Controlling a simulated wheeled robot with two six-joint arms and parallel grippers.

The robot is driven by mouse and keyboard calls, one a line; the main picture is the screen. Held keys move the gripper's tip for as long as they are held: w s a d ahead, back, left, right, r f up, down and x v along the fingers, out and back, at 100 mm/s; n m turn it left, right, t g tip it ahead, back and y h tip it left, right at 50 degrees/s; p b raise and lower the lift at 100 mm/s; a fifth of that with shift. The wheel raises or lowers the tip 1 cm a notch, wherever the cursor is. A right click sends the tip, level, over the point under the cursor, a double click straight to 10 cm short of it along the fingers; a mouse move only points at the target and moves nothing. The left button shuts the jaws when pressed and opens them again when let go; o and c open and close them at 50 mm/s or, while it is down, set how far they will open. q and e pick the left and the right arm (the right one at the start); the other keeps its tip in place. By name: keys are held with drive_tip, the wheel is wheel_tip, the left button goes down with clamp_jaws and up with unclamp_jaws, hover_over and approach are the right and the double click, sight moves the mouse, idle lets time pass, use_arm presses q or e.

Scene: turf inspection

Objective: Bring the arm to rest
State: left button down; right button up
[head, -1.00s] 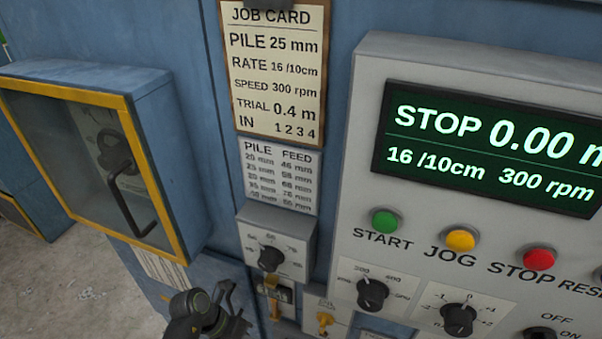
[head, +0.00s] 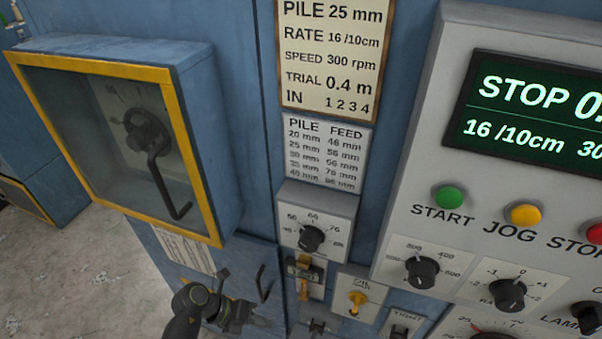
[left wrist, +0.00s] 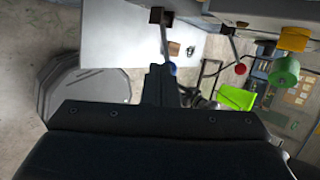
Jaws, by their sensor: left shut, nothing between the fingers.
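My left gripper (head: 228,305) shows small at the bottom of the head view, in front of the lower blue cabinet. It is dark, shut and empty, and stands below the yellow-framed window box. In the left wrist view its dark body fills the bottom, and the shut fingers (left wrist: 158,85) point up the picture with nothing in them. My right gripper is in neither view.
The yellow-framed box (head: 198,165) with a crank handle inside juts out above my left gripper. A grey control panel (head: 440,180) with a STOP display (head: 530,105) stands at right. Bare floor (head: 70,270) lies at lower left.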

use_arm(q)
drive_tip(key=s+a+f+n+t+y+b, duration=0.3)
drive_tip(key=a+f+n+t, duration=0.3)
drive_tip(key=f+n, duration=0.6)
drive_tip(key=s+a+f+n+t+y+b, duration=0.2)
drive_tip(key=a+f+n+t+y+b, duration=0.15)
drive_tip(key=a+f+n, duration=0.8)
drive_tip(key=s+a+f+n+g+y+b, duration=0.1)
drive_tip(key=s+f+n+g, duration=0.2)
drive_tip(key=s, duration=0.6)
drive_tip(key=s+a+f+n+g+y+b, duration=0.1)
drive_tip(key=s+f+n+g, duration=0.2)
drive_tip(key=s+f+n, duration=0.3)
drive_tip(key=s+a+f+n+g+y+b, duration=0.1)
drive_tip(key=s+f+n, duration=0.4)
drive_tip(key=s, duration=0.8)
drive_tip(key=shift+s+a+g+y, duration=0.2)
drive_tip(key=shift+a+g+y, duration=0.2)
drive_tip(key=shift+g, duration=0.55)
drive_tip(key=shift+d+n, duration=0.1)
drive_tip(key=shift+n, duration=0.15)
